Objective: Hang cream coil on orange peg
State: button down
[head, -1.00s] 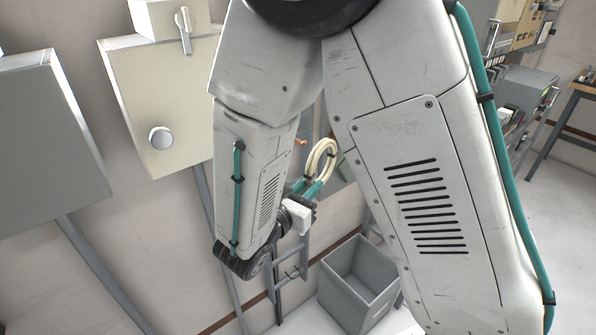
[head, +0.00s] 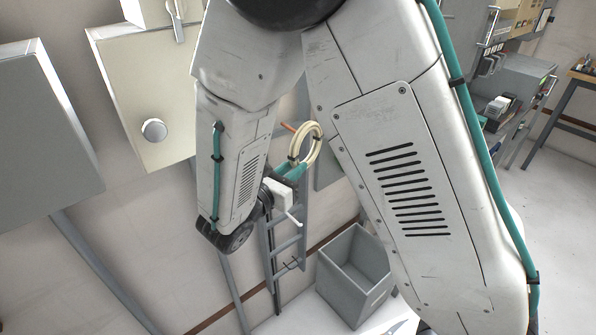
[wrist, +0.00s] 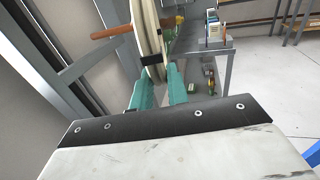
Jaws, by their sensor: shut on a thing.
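The cream coil (head: 311,141) is a ring with dark bands, held upright by my gripper (head: 291,172). In the wrist view the coil (wrist: 147,32) shows nearly edge-on, between the two teal fingers of my gripper (wrist: 157,82), which are shut on its lower part. The orange peg (head: 288,127) sticks out just left of the coil's upper part in the head view. In the wrist view the peg (wrist: 111,33) lies left of the coil, its tip close to the coil's near side. I cannot tell whether the tip is inside the ring.
A grey ladder (head: 288,243) leans below my gripper. A grey open bin (head: 353,275) stands on the floor to its right. Cream and grey cabinets hang on the wall at left. A workbench (wrist: 204,48) stands beyond the coil in the wrist view.

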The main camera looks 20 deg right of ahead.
jog(key=shift+w+a+f, duration=0.2)
jog(key=shift+w+a, duration=0.05)
jog(key=shift+w, duration=0.55)
jog(key=shift+w+a+f, duration=0.25)
jog(key=shift+w+a, duration=0.05)
jog(key=shift+w, duration=0.55)
jog(key=shift+w+a+f, duration=0.2)
jog(key=shift+w+a, duration=0.05)
jog(key=shift+w, duration=0.55)
jog(key=c, duration=1.3)
grip_release()
